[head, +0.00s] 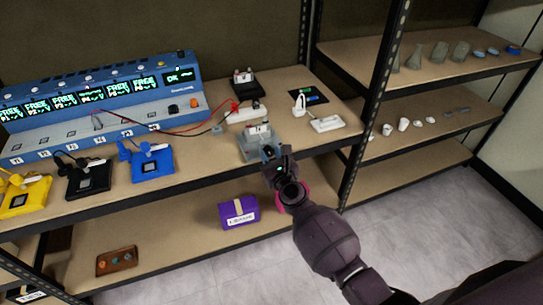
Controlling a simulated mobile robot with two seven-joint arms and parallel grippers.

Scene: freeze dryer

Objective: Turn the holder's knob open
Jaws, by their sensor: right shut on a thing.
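The grey holder (251,148) stands near the front edge of the upper shelf, with a small white-labelled part on its top. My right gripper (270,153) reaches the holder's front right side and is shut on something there. The knob is hidden behind my gripper, so I cannot make out its position. My left gripper is not in view.
A blue instrument (185,92) with lit displays stands at the back left. Yellow, black and blue holders line the front left. A white power strip (245,115) and red cable lie behind. A purple box (239,212) sits on the lower shelf. A shelf post (372,110) stands right.

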